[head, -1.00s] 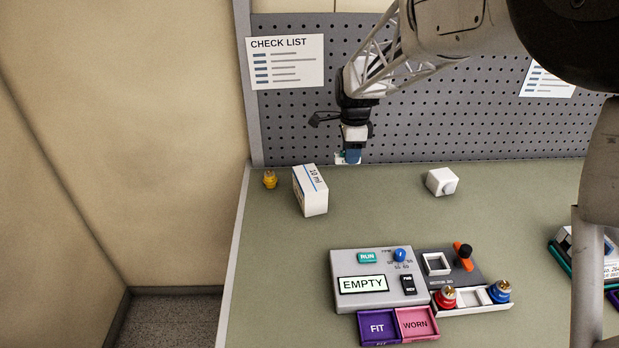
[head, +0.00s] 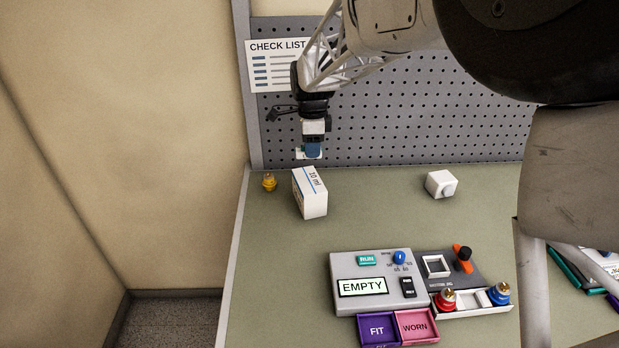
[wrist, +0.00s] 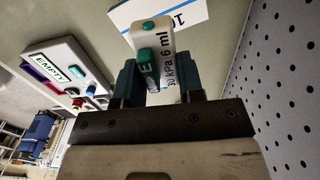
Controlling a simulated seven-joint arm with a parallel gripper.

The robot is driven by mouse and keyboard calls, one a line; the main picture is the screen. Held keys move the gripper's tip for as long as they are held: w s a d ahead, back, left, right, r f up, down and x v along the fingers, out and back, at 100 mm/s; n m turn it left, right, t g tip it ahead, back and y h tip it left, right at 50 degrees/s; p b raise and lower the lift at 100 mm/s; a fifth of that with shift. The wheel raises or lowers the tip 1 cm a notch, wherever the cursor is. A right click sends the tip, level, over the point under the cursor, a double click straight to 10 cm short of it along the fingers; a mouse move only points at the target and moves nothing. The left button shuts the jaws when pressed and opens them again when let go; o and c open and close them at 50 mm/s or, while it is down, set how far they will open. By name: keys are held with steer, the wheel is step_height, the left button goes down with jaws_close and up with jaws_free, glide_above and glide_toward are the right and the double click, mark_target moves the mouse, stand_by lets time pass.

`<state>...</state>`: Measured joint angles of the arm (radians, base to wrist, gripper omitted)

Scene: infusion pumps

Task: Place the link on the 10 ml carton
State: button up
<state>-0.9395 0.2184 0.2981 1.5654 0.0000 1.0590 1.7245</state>
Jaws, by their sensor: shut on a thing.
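The 10 ml carton (head: 313,200) stands upright on the bench at the left, white with a blue line. Its top also shows in the wrist view (wrist: 190,12), just beyond the held piece. My gripper (head: 312,148) is above the carton, apart from it by a small gap. In the wrist view my gripper (wrist: 157,80) is shut on a white link (wrist: 168,42) with green parts, marked "30 kPa 6 ml". The link also shows as a small white and green edge below the fingers in the head view (head: 302,154). Its underside is hidden.
A yellow fitting (head: 269,183) stands left of the carton. A white block with a knob (head: 438,183) sits to the right. The pump reading EMPTY (head: 345,262), a tray with red and blue fittings (head: 470,309), and FIT (head: 377,330) and WORN (head: 416,326) bins are nearer.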

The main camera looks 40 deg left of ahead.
mark_target(312, 180)
steer(key=shift+f, duration=1.9)
steer(key=shift+f, duration=2)
steer(key=shift+f, duration=0.15)
steer(key=o, duration=0.9)
step_height(312, 180, up, 12)
steer(key=shift+r, duration=0.15)
